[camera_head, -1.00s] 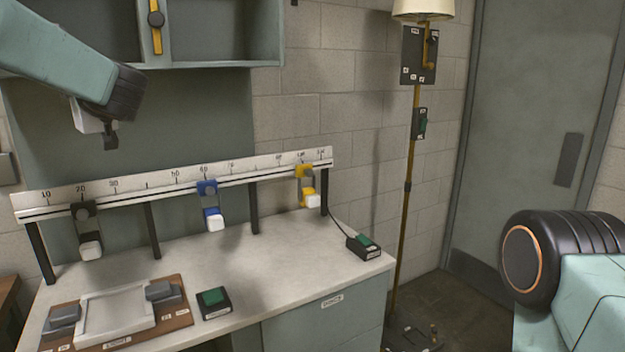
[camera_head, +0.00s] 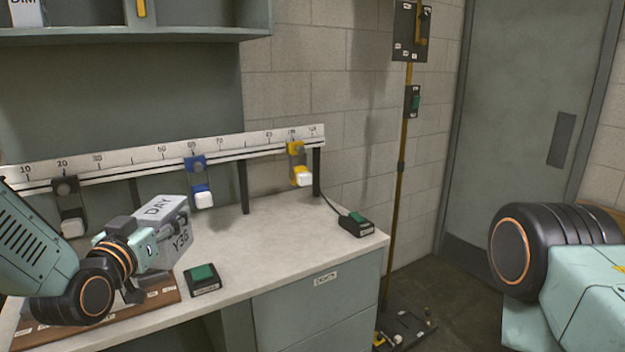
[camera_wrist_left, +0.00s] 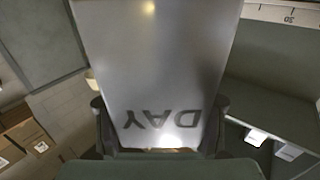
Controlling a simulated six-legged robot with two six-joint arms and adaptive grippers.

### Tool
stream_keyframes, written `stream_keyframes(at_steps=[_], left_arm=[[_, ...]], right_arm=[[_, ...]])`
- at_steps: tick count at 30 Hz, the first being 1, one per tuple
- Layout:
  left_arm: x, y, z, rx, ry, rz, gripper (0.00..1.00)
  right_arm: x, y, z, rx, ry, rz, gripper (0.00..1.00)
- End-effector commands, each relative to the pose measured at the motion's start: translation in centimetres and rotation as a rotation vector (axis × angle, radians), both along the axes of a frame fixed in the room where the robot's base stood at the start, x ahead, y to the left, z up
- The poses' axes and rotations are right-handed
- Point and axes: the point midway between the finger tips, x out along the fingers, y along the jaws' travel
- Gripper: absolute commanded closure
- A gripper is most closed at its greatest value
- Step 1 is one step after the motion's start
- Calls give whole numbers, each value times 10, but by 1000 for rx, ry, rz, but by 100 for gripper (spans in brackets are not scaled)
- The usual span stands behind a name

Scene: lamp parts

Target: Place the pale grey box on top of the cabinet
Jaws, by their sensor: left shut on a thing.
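A pale grey box (camera_head: 166,214) marked DAY is held by my left gripper (camera_head: 143,250), low over the left part of the bench. Its broad DAY face fills the middle of the left wrist view (camera_wrist_left: 155,55), with the left gripper's fingers (camera_wrist_left: 160,108) at both sides. Whether the box touches anything below cannot be told. A grey wall cabinet (camera_head: 200,35) with open compartments shows only its lower edge at top left; its top is out of view. My right arm shows at the right, its gripper out of view.
The bench (camera_head: 300,240) has a drawer front below. A scale rail (camera_head: 230,150) with black, blue and yellow sliders runs behind the box. A green-button box (camera_head: 202,279) sits close right of my left gripper. A lamp pole (camera_head: 402,190) stands right of the bench.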

Motion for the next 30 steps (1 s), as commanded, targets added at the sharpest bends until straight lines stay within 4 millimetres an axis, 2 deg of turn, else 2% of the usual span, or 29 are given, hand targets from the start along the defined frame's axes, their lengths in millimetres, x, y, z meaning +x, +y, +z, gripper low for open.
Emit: stream_keyframes(at_steps=[1, 3, 8, 12, 16, 21, 24, 30], left_arm=[[-13, -10, -27, -6, 7, -48, 79], [-31, -25, -54, -7, 8, -124, 79], [-80, -59, -111, -8, 7, -277, 79], [-127, -84, -159, -8, 8, -386, 79], [-163, -99, -203, -5, 6, -442, 79], [-184, -97, -249, 0, 2, -429, 79], [-188, -94, -266, 2, 0, -420, 79], [-192, -93, -279, 5, -3, -416, 79]], right_arm=[[0, 0, -11, 0, 0, 0, 60], [0, 0, -20, 0, 0, 0, 60], [0, 0, -42, 0, 0, 0, 60], [0, 0, -64, 0, 0, 0, 60], [0, 0, -85, 0, 0, 0, 60], [0, 0, -106, 0, 0, 0, 60], [0, 0, -114, 0, 0, 0, 60], [0, 0, -119, 0, 0, 0, 60]])
